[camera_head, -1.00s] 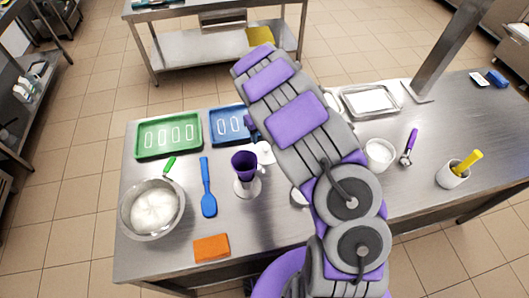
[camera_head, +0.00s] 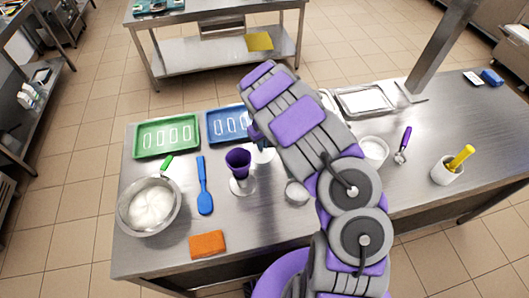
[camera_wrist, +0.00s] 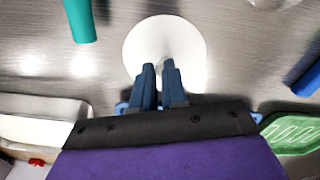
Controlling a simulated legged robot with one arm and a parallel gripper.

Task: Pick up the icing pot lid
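The icing pot lid is a white round disc. In the wrist view the lid (camera_wrist: 165,40) lies on the steel table just beyond my fingertips. In the head view a small part of the lid (camera_head: 262,154) shows beside the arm's end; the rest is hidden. My gripper (camera_wrist: 158,66) points at the lid's middle, its two blue fingers a narrow gap apart with white showing between them. I see no knob between the fingers, and cannot tell whether they touch the lid. In the head view the fingers are hidden by my arm.
A purple cup in a stand (camera_head: 240,168) is close left of the lid. A blue tray (camera_head: 226,124) and a green tray (camera_head: 166,137) lie behind. A small metal bowl (camera_head: 297,193) and a white pot (camera_head: 373,152) are to the right. A blue spatula (camera_head: 204,190) lies left.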

